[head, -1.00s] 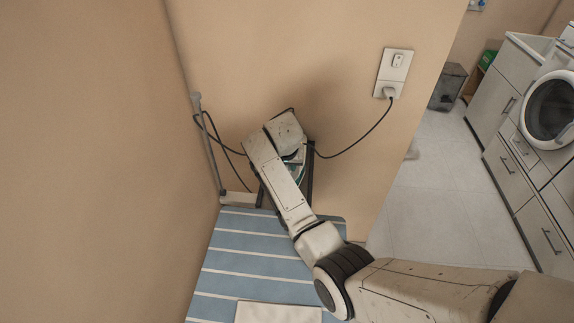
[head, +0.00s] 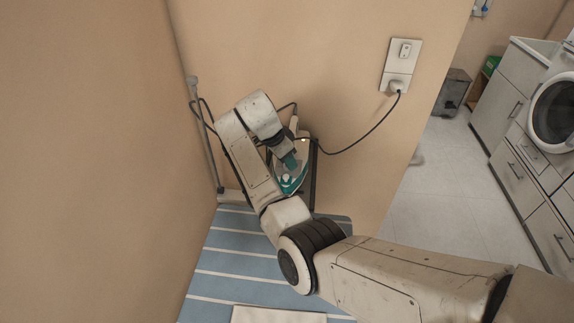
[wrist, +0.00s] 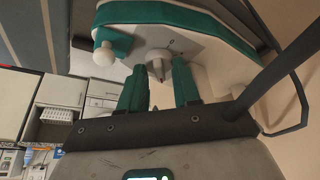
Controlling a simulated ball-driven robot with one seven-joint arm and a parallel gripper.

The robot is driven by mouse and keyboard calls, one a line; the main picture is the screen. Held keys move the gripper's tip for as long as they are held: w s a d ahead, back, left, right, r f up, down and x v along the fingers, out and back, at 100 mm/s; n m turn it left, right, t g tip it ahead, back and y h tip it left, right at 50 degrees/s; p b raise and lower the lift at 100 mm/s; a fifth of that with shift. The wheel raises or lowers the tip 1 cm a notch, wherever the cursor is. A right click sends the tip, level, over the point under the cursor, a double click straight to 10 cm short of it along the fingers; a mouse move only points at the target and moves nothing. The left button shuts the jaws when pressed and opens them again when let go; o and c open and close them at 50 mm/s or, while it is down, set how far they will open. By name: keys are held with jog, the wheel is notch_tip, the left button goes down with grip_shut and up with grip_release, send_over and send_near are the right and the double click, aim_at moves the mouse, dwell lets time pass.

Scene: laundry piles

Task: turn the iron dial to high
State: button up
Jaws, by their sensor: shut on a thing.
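The white and teal iron (head: 296,180) rests in a dark frame by the wall, partly hidden by my arm. In the wrist view, its white and teal body (wrist: 205,22) fills the top. A pale dial (wrist: 157,58) with a small pointer sits on that face. My gripper (wrist: 158,66) has its teal fingers on both sides of the dial, shut on it. Small marks show near the dial but are too small to read. In the head view, my gripper (head: 289,160) is at the iron, and the dial cannot be made out clearly.
A dark cord (head: 355,144) runs from the iron to a wall outlet (head: 401,65). The blue striped ironing board (head: 245,262) lies below, with a white folded cloth (head: 280,314). A grey pole (head: 204,130) stands left. Open floor and a washer (head: 554,112) are right.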

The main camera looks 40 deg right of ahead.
jog(key=shift+w+m+g+b, duration=0.1)
jog(key=shift+m+g+b, duration=0.3)
jog(key=shift+m+b, duration=0.55)
jog(key=shift+m+y, duration=0.25)
jog(key=shift+y, duration=0.05)
jog(key=o, duration=0.7)
jog(key=shift+o, duration=0.2)
jog(key=shift+r, duration=0.1)
jog(key=p+v, duration=0.6)
jog(key=v, duration=0.4)
jog(key=shift+r+p, duration=0.25)
jog(key=shift+p, duration=0.05)
jog(key=shift+w+a, duration=0.1)
jog(key=shift+a, duration=0.05)
